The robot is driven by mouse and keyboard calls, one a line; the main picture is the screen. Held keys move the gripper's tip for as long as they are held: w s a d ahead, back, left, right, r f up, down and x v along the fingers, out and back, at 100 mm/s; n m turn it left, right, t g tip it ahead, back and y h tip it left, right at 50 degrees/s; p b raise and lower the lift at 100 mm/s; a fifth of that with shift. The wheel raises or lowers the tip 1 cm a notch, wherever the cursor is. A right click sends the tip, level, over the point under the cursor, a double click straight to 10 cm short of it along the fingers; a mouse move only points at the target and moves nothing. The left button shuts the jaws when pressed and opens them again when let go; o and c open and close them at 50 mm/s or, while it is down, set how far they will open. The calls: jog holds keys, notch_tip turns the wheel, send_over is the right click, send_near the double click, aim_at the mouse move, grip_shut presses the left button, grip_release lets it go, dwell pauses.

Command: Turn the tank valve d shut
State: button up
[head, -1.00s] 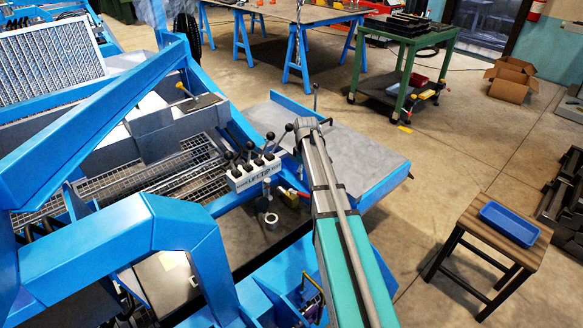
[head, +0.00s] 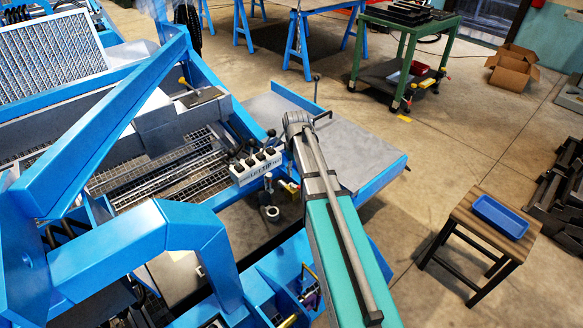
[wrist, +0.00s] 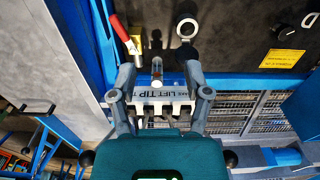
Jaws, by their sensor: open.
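A valve with a red lever handle (wrist: 120,29) and a brass body (wrist: 136,43) stands at the upper left in the wrist view. It is small in the head view (head: 290,187), just left of my arm. No letter d is readable on it. My gripper (wrist: 160,80) is open and empty, its two fingers spread over the white lever block (wrist: 157,96) marked LIFT TIP. The red handle lies beyond and left of the fingers, apart from them. In the head view my arm hides the gripper.
The lever block (head: 256,167) has black-knobbed levers. A post with a ring (wrist: 187,28) stands right of the valve, and a small clear cylinder (wrist: 157,70) lies between the fingertips. Blue frame beams (head: 180,240) crowd the left. A stool with a blue tray (head: 500,216) stands right.

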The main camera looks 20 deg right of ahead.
jog(key=s+a+r+m+p, duration=0.1)
jog(key=s+a+r+p, duration=0.2)
jog(key=s, duration=0.2)
jog(key=shift+a+r, duration=0.25)
jog(key=shift+w, duration=0.1)
jog(key=shift+c, duration=0.3)
jog(key=shift+c, duration=1)
jog(key=shift+s+a+m, duration=0.15)
jog(key=shift+s+m, duration=0.15)
jog(key=shift+c, duration=1.1)
jog(key=shift+s+a+m, duration=0.15)
jog(key=shift+s+a, duration=0.2)
jog(key=shift+s, duration=0.3)
jog(key=shift+s+a+m, duration=0.15)
jog(key=shift+s+a, duration=0.2)
jog(key=shift+s, duration=0.25)
grip_shut()
jog(key=s+a+m, duration=0.2)
jog(key=s+a, duration=0.2)
jog(key=s, duration=0.5)
jog(key=shift+a+m, duration=0.3)
jog(key=shift+m, duration=0.1)
jog(key=shift+s, duration=0.2)
